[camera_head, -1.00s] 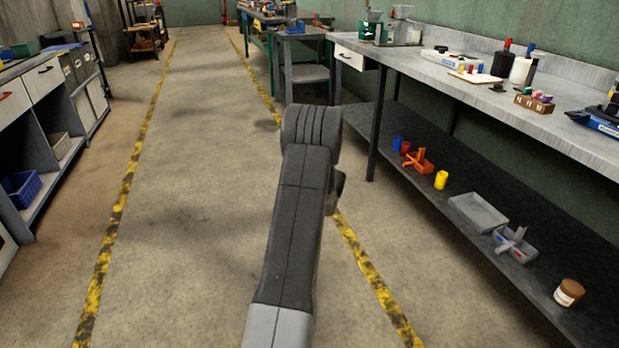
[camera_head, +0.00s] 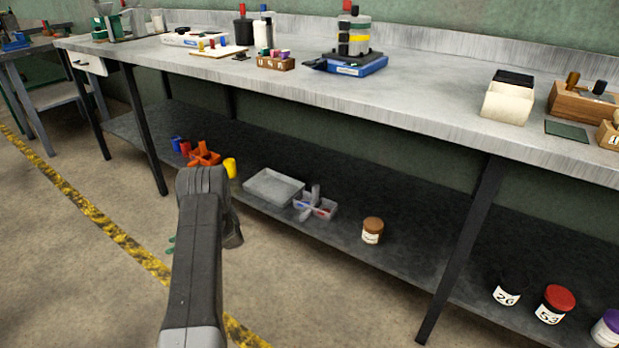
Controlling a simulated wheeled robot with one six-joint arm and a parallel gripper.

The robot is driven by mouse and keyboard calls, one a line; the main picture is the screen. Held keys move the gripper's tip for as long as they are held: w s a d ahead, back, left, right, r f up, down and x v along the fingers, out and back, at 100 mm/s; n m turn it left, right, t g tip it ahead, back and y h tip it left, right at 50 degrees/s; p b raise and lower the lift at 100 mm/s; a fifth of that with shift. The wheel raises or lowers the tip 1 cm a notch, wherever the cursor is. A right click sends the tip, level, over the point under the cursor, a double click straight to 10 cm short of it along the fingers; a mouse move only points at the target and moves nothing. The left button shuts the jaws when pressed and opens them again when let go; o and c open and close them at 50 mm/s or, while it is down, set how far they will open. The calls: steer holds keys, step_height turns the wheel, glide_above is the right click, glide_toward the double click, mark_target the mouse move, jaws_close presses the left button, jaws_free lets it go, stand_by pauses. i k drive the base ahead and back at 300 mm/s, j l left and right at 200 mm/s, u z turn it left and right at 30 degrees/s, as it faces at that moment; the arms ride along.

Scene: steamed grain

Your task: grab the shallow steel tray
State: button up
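The shallow steel tray (camera_head: 272,188) is a grey, rectangular, open tray. It lies flat on the dark lower shelf under the long workbench, near the shelf's front edge, and looks empty. My arm reaches up from the bottom of the picture and ends left of the tray, in front of the shelf. My gripper's fingers are not visible; the arm's last visible links hide them or they lie out of sight. Nothing is seen touching the tray.
A grey divided caddy (camera_head: 316,207) stands close to the tray's right. A yellow cup (camera_head: 230,167) and an orange holder (camera_head: 205,156) are to its left. A brown-lidded jar (camera_head: 372,230) stands further right. The bench top (camera_head: 420,95) overhangs the shelf (camera_head: 400,260); a dark leg (camera_head: 462,250) stands at right.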

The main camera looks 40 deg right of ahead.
mark_target(280, 190)
steer(key=i+l+z, duration=0.15)
steer(key=l, duration=0.25)
steer(key=i+l+z, duration=0.1)
steer(key=l, duration=0.3)
steer(key=i+l+z, duration=0.15)
steer(key=l, duration=0.25)
steer(key=i+l+z, duration=0.3)
steer(key=i+l, duration=0.15)
steer(key=l, duration=0.25)
